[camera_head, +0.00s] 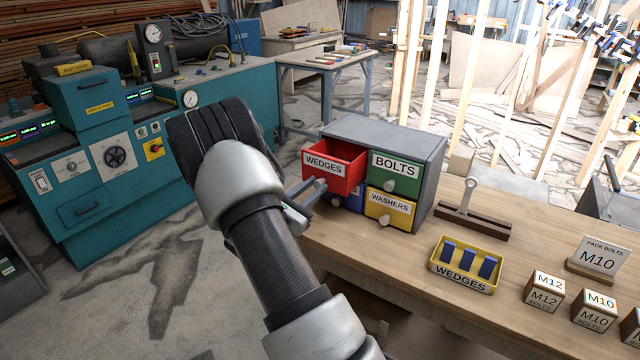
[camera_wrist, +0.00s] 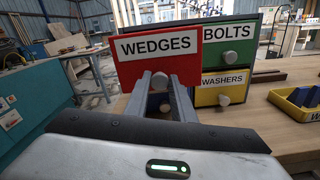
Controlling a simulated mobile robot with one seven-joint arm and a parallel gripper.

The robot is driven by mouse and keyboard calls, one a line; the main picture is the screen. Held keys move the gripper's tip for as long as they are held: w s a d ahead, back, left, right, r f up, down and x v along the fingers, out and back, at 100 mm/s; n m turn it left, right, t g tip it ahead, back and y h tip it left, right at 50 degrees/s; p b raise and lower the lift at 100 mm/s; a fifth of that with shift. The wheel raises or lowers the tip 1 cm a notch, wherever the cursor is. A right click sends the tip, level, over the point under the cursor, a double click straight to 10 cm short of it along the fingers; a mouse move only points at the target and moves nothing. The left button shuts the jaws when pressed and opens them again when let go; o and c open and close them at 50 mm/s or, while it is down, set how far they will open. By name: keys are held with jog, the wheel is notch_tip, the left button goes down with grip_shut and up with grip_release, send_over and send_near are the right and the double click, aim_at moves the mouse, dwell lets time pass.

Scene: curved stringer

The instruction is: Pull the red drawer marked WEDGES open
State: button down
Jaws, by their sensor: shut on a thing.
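The red drawer marked WEDGES (camera_head: 344,177) is at the upper left of a grey cabinet (camera_head: 428,155) on the wooden bench. It sticks out partly, and its inside shows in the head view. In the wrist view its front (camera_wrist: 190,47) faces me at the centre. My gripper (camera_head: 316,188) is at the drawer front in the head view. In the wrist view my gripper's fingers (camera_wrist: 160,82) are shut on the drawer's round knob (camera_wrist: 160,80). My forearm hides part of the bench's left end in the head view.
The green BOLTS drawer (camera_head: 395,167), yellow WASHERS drawer (camera_head: 390,209) and a mostly hidden blue drawer (camera_head: 354,200) are closed. A yellow WEDGES tray (camera_head: 463,283) with blue wedges stands in front. Boxes marked M12 (camera_head: 544,290) and M10 (camera_head: 594,309) stand to the right.

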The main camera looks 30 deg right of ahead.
jog(key=c, duration=1.5)
grip_release()
jog(key=shift+a, duration=0.1)
jog(key=v, duration=1.7)
jog(key=shift+s, duration=0.1)
